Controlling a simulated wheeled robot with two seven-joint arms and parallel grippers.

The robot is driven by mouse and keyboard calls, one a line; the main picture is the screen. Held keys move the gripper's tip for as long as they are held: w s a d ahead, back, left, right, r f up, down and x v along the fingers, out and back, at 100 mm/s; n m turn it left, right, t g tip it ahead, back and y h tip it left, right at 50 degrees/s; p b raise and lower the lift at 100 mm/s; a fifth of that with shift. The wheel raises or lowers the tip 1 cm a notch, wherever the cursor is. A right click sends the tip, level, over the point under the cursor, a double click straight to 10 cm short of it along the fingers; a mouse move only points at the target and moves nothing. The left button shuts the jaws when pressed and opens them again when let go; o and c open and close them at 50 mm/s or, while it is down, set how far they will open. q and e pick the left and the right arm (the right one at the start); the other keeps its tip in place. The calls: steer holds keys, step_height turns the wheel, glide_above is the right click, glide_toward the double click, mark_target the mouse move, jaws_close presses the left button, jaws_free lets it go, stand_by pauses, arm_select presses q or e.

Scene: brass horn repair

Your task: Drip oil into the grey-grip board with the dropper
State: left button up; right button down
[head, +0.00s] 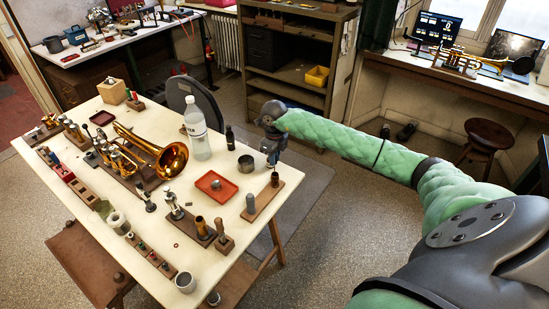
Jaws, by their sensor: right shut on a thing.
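My right gripper (271,158) is over the far right edge of the white table, pointing down. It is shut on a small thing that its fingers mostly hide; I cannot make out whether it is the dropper. A wooden board (262,204) with an upright grey grip (251,203) and a brown one (275,180) lies at the table's right edge, nearer than the gripper and apart from it. I cannot tell for sure that this is the grey-grip board. A small dark bottle (230,138) stands left of the gripper. My left gripper is not in view.
A grey metal cup (246,164) stands close to the right gripper. A red tray (216,187), a clear bottle (197,130) and a brass horn (165,160) are further left. Several wooden boards with small parts crowd the near and left sides. Some table around the red tray is bare.

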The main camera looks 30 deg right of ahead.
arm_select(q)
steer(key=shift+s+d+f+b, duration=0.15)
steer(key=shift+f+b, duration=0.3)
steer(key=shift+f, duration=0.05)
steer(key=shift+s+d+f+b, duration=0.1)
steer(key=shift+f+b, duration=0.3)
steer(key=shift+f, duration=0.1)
arm_select(e)
steer(key=shift+f, duration=1.15)
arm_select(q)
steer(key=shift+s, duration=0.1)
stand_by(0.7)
arm_select(e)
steer(key=shift+d, duration=0.1)
steer(key=shift+r+p, duration=0.35)
steer(key=shift+r, duration=0.85)
steer(key=shift+r+p, duration=0.35)
steer(key=shift+r, duration=1.05)
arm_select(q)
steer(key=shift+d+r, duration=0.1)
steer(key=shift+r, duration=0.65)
